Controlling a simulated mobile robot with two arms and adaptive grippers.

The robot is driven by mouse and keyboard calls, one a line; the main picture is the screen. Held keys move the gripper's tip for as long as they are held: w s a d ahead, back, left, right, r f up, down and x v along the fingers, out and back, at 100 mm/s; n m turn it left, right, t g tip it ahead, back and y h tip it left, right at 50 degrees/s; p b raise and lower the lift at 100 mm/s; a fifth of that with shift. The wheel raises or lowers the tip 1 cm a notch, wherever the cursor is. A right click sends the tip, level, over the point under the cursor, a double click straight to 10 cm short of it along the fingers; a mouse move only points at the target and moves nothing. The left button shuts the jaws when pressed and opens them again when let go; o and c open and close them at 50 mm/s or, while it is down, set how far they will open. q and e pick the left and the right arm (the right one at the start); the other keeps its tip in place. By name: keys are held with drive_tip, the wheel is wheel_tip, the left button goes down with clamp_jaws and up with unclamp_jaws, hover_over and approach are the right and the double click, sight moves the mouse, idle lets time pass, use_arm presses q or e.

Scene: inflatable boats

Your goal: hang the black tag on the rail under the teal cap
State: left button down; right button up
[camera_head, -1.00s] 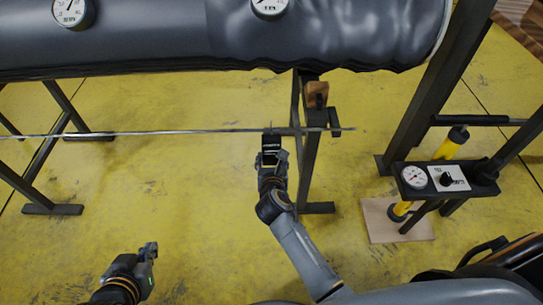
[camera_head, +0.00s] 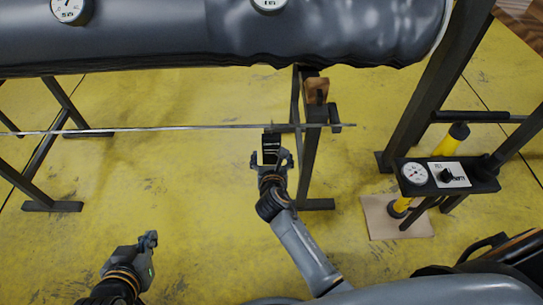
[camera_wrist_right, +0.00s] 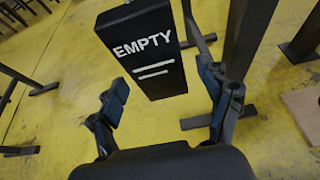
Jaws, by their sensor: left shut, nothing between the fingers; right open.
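The black tag (camera_head: 271,146) hangs at the thin metal rail (camera_head: 170,128), just left of the dark stand. A small hook tip shows at the rail above it. In the right wrist view the tag (camera_wrist_right: 152,62) reads "EMPTY" in white. My right gripper (camera_head: 271,160) is open just below the tag; its fingers (camera_wrist_right: 170,95) are spread either side of the tag's lower end, seemingly clear of it. My left gripper (camera_head: 151,240) is shut and empty at the lower left, well away from the rail. I see no teal cap in these views.
A large dark grey inflatable tube (camera_head: 230,35) with gauges lies above the rail. The stand's dark post (camera_head: 309,165) is close right of my right gripper. A gauge panel (camera_head: 449,177) and a yellow pump (camera_head: 452,140) stand further right. The yellow floor between my arms is clear.

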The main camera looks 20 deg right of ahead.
drive_tip(key=shift+s, duration=0.15)
drive_tip(key=v, duration=1.1)
drive_tip(key=shift+s+a+r, duration=0.15)
drive_tip(key=shift+s+a, duration=0.05)
drive_tip(key=shift+s, duration=0.15)
